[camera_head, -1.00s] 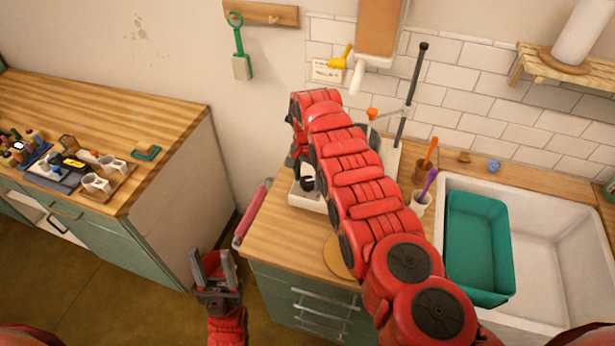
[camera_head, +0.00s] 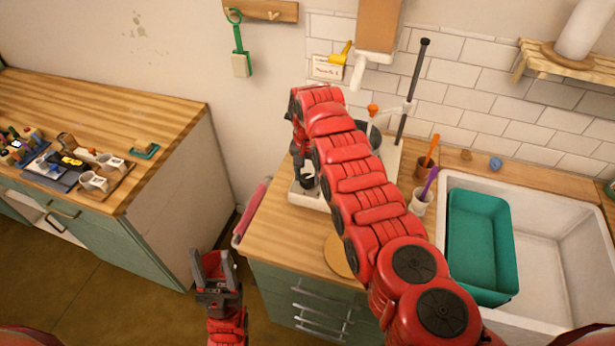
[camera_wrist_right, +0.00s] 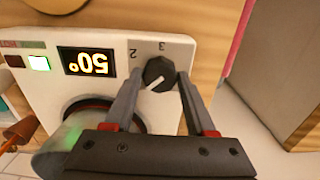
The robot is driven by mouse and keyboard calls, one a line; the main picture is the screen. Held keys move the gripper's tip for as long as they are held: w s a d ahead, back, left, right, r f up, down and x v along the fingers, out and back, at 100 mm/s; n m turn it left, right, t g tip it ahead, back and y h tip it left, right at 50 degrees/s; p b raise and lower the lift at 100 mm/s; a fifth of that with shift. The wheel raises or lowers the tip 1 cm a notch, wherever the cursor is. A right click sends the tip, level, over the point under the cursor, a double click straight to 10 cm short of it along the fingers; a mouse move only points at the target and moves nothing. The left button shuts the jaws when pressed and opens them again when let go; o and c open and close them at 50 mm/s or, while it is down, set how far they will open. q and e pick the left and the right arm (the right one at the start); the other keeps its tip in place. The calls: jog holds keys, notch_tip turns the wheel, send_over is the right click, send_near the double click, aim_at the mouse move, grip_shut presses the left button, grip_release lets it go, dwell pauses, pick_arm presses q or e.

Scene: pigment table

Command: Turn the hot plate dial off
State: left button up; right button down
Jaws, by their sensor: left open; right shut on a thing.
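The white hot plate (camera_wrist_right: 200,22) fills much of the right wrist view. Its display (camera_wrist_right: 87,62) reads 50°, upside down in this view, beside a lit green button (camera_wrist_right: 39,63). The black dial (camera_wrist_right: 158,72) has a white pointer line, with the digits 2 and 3 printed by it. My right gripper (camera_wrist_right: 160,77) has one finger on each side of the dial and is shut on it. In the head view my right arm hides much of the hot plate (camera_head: 309,202). My left gripper (camera_head: 213,262) is open and empty, low above the floor.
A stand with a black rod (camera_head: 413,90) rises behind my right arm. Cups with an orange (camera_head: 425,168) and a purple tool (camera_head: 420,203) stand right of the arm, by the sink with a green tub (camera_head: 480,245). A second counter (camera_head: 100,110) stands left, across a floor gap.

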aim_at(306, 178)
jog(key=n+b, duration=0.3)
jog(key=b, duration=0.1)
jog(key=n+b, duration=0.2)
jog(key=shift+f+n, duration=0.3)
jog(key=n+b, duration=0.2)
jog(key=shift+r+n+b, duration=0.15)
jog(key=shift+n+b, duration=0.15)
jog(key=shift+b, duration=0.1)
jog(key=shift+r+n+b, duration=0.15)
jog(key=shift+n+b, duration=0.25)
jog(key=shift+n, duration=0.1)
jog(key=shift+c, duration=1.2)
grip_release()
jog(key=shift+r, duration=0.15)
jog(key=shift+r, duration=0.35)
notch_tip(306, 178, up, 6)
jog(key=p, duration=0.2)
jog(key=shift+a+p, duration=0.15)
jog(key=shift+p, duration=0.15)
notch_tip(306, 178, up, 10)
jog(key=p, duration=1)
jog(key=shift+r+p, duration=0.25)
jog(key=shift+p, duration=0.1)
